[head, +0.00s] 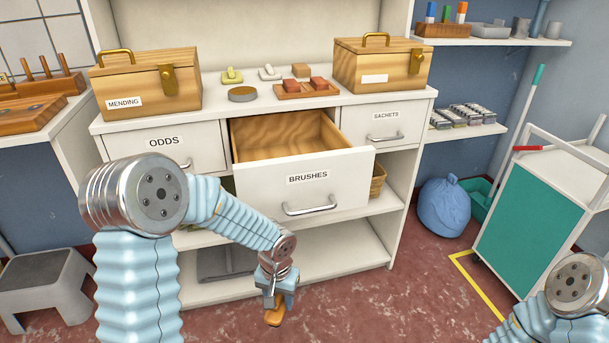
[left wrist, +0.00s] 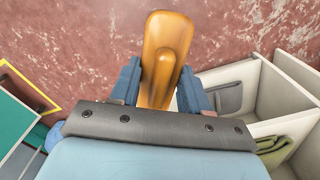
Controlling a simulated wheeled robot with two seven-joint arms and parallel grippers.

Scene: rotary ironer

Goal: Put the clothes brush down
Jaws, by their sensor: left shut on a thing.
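My left gripper (head: 275,300) is shut on the clothes brush (head: 275,316), an orange-brown wooden piece hanging below the jaws, in front of the cabinet and above the red floor. In the left wrist view the brush (left wrist: 165,55) shows between the two blue fingers of the gripper (left wrist: 158,85); its bristles are not visible. The drawer labelled BRUSHES (head: 320,183) is pulled open, and its visible wooden inside looks empty. The gripper is below and in front of this drawer. My right arm shows at the lower right, but its gripper is out of view.
The mending box (head: 147,90) and another wooden box (head: 384,68) stand on the cabinet top, with small items between them. The ODDS drawer (head: 163,150) and SACHETS drawer (head: 386,132) are closed. A grey step stool (head: 45,280) stands left; a trolley (head: 530,205) and blue bag (head: 444,208) stand right.

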